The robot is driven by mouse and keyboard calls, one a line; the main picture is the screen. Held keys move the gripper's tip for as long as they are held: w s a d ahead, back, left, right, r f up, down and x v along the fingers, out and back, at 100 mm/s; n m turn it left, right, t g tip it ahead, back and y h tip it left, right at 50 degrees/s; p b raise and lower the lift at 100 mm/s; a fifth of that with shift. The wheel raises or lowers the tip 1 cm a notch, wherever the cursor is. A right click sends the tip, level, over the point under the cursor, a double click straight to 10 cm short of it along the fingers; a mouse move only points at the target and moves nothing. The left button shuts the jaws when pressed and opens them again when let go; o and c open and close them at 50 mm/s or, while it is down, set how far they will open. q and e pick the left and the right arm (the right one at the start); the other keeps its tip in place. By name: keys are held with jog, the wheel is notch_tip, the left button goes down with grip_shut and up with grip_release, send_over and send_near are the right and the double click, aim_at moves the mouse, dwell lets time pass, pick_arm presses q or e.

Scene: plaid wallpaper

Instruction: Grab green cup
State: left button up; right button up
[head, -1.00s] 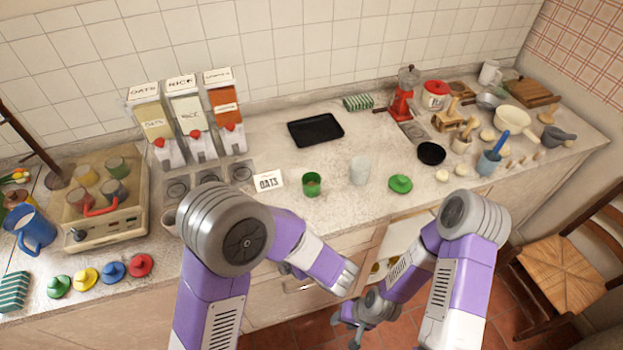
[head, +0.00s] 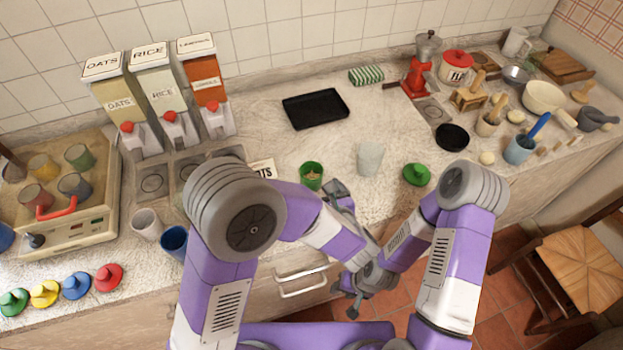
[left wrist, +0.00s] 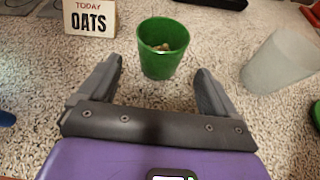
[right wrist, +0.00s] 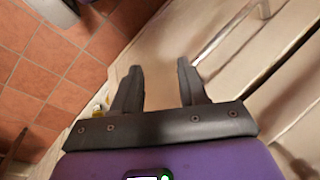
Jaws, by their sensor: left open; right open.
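The green cup (head: 311,178) stands upright on the counter, holding some pale oat-like bits. In the left wrist view the green cup (left wrist: 163,60) stands just beyond the two fingertips, roughly centred between them and not gripped. My left gripper (head: 337,190) is open and empty, low over the counter beside the cup; its fingers also show in the left wrist view (left wrist: 159,78). My right gripper (head: 350,300) is open and empty, hanging in front of the cabinets below the counter, as the right wrist view (right wrist: 160,72) shows.
A pale frosted cup (head: 370,158) and a green lid (head: 416,174) stand right of the green cup. An OATS card (left wrist: 90,18) is behind left. A black tray (head: 315,108) lies behind. Dispensers (head: 165,100) stand at left. A blue cup (head: 174,243) is near the front edge.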

aim_at(308, 172)
pick_arm(q)
jog(key=x, duration=0.7)
jog(key=shift+w+a+r+b, duration=0.1)
jog(key=shift+r+b, duration=0.3)
jog(key=c, duration=1.1)
jog(key=shift+r, duration=0.15)
